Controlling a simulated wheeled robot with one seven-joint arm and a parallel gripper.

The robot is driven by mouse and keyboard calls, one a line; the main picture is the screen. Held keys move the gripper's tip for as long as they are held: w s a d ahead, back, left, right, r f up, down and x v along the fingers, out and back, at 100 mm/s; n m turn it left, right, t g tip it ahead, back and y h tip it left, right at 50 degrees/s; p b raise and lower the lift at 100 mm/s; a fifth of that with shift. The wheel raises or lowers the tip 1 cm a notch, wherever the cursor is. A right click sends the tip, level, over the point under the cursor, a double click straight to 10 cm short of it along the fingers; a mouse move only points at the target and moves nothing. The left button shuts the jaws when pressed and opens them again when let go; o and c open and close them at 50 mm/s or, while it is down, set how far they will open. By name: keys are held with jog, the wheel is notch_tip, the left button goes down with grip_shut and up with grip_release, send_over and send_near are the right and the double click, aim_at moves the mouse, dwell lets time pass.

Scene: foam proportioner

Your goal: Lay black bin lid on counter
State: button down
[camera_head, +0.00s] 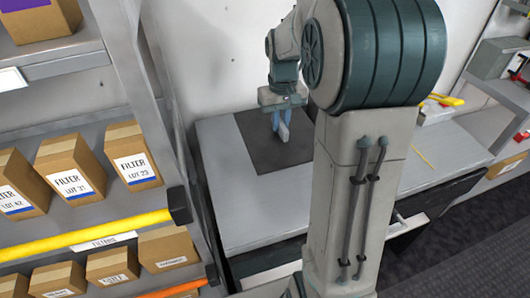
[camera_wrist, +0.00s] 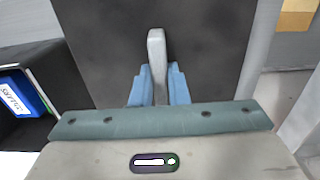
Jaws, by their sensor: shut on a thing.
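The black bin lid (camera_head: 258,150) shows as a dark square panel, flat at the back of the grey counter (camera_head: 250,210). Whether it rests fully on the counter or is just above it, I cannot tell. In the wrist view the lid (camera_wrist: 100,45) fills the upper middle, with a pale grey upright handle (camera_wrist: 156,50). My gripper (camera_head: 280,122) is over the lid, pointing down. Its blue fingers (camera_wrist: 157,88) are shut on the handle from both sides. My arm hides the lid's right part in the head view.
A shelf rack (camera_head: 130,90) with several filter boxes (camera_head: 70,168) stands left, close to the counter. A yellow-handled tool (camera_head: 445,99) lies at the counter's right. An open drawer (camera_head: 405,235) juts out in front. The counter's front left is clear.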

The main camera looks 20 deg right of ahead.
aim_at(251, 146)
jog(key=a+f, duration=0.1)
jog(key=a, duration=0.2)
jog(key=s+a+f, duration=0.1)
jog(key=a+f, duration=0.1)
jog(key=a, duration=0.1)
jog(key=s+a+f, duration=0.1)
jog(key=a+f, duration=0.1)
jog(key=a, duration=0.1)
jog(key=shift+s+f+p, duration=0.2)
jog(key=shift+f+p, duration=0.05)
jog(key=shift+p, duration=0.05)
jog(key=shift+f, duration=2.05)
jog(key=c, duration=1.8)
grip_release()
jog(key=shift+f, duration=0.2)
jog(key=o, duration=0.4)
jog(key=shift+r, duration=0.1)
